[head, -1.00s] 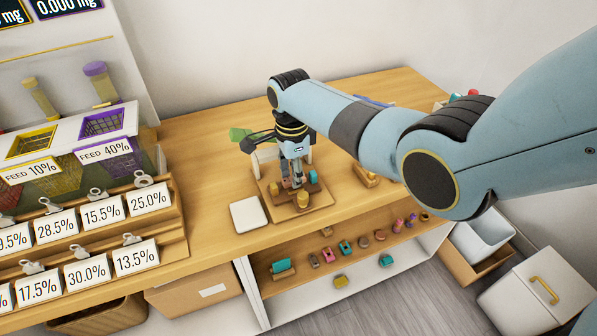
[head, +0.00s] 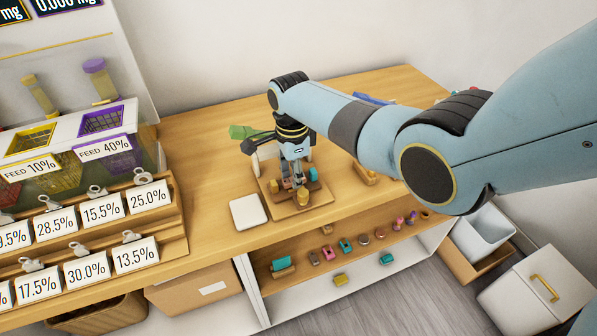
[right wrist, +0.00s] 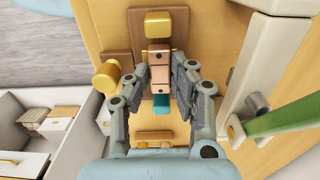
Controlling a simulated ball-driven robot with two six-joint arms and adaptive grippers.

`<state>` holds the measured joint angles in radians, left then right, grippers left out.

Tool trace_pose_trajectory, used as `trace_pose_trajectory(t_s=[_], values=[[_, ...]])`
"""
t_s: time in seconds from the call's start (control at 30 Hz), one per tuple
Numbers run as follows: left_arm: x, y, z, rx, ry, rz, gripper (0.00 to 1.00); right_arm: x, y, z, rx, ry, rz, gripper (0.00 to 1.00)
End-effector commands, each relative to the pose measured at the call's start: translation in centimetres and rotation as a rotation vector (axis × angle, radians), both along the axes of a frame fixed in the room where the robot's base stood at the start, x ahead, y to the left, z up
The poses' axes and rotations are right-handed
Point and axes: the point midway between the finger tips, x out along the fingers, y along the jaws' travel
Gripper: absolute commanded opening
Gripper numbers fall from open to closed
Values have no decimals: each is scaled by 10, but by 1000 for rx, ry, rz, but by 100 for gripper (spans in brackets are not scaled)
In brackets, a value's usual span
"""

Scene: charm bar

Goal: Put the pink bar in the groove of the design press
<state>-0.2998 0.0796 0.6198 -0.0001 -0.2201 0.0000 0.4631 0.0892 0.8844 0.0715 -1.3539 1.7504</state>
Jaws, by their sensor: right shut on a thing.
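The design press is a wooden board (head: 318,205) on the counter with brown raised parts, a yellow block, a teal block and a green lever (head: 250,132). My right gripper (head: 297,183) is over the press, pointing down. In the right wrist view its fingers (right wrist: 160,72) are shut on the pink bar (right wrist: 159,59), which shows two small dark dots. The bar lies in line between the yellow block (right wrist: 165,22) and the teal block (right wrist: 160,102), over the brown part. Whether it rests fully in the groove I cannot tell. My left gripper is out of view.
A white square pad (head: 248,212) lies left of the press. A shelf below (head: 310,285) holds small coloured pieces. A dispenser with labels stands at left. The counter behind the press is clear.

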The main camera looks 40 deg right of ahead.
Motion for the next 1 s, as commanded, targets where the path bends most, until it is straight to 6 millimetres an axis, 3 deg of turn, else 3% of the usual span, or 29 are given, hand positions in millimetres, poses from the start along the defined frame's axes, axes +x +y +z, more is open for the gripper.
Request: trace_pose_trajectory(t_s=[0.93, 0.97, 1.0], values=[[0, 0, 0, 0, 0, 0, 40, 0, 0, -5, 0, -1, 0, 0], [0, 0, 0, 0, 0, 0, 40, 0, 0, -5, 0, -1, 0, 23], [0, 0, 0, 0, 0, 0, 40, 0, 0, -5, 0, -1, 0, 28]])
